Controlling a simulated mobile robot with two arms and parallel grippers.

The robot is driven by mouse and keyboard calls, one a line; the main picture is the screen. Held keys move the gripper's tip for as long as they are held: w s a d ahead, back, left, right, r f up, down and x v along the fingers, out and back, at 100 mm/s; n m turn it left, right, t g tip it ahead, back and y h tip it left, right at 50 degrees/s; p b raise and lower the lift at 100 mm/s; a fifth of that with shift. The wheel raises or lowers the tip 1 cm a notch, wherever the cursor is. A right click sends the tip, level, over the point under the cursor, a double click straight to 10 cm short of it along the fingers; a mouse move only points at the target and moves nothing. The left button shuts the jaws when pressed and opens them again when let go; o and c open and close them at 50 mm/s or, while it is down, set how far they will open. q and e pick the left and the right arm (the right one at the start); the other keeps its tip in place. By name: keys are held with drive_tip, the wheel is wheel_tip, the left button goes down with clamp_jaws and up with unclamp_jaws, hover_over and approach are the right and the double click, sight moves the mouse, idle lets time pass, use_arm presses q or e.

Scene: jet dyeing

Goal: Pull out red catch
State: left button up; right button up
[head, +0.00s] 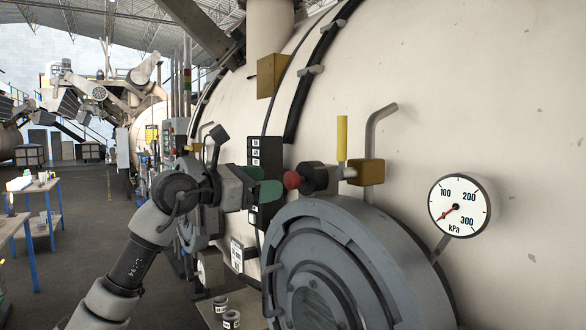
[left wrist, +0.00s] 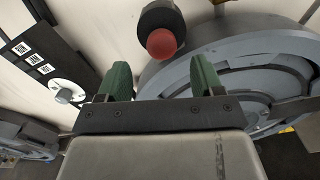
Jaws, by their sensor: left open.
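The red catch (head: 291,180) is a round red knob on a dark cylindrical housing (head: 318,178) fixed to the cream vessel above the round grey door. In the left wrist view the red catch (left wrist: 162,42) lies ahead of my left gripper, roughly midway between the finger lines. My left gripper (head: 272,191) has green fingertips and is just left of the catch in the head view. In the left wrist view its fingers (left wrist: 162,80) are apart with nothing between them. My right gripper is not in view.
The grey round door (head: 330,262) is below the catch. A yellow handle (head: 342,138) and brass block (head: 371,172) sit right of it. A pressure gauge (head: 460,206) is further right. A dark labelled panel (head: 265,155) stands behind the left gripper. Blue-legged tables (head: 38,190) are far left.

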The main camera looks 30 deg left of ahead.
sight(287, 179)
use_arm(q)
drive_tip(key=p+x, duration=0.2)
drive_tip(key=x, duration=0.4)
drive_tip(key=shift+d+r, duration=0.1)
drive_tip(key=shift+w+d, duration=0.2)
drive_tip(key=shift+w, duration=0.2)
clamp_jaws()
drive_tip(key=shift+s+a+f+b, duration=0.15)
drive_tip(key=shift+s+a+b, duration=0.15)
drive_tip(key=shift+s, duration=0.25)
drive_tip(key=shift+s+a+f+b, duration=0.2)
drive_tip(key=shift+s+b, duration=0.2)
drive_tip(key=shift+s, duration=0.15)
drive_tip(key=shift+s+r, duration=0.15)
drive_tip(key=shift+c, duration=1.6)
unclamp_jaws()
drive_tip(key=o, duration=0.3)
drive_tip(key=shift+s+a, duration=0.1)
drive_tip(key=shift+s, duration=0.05)
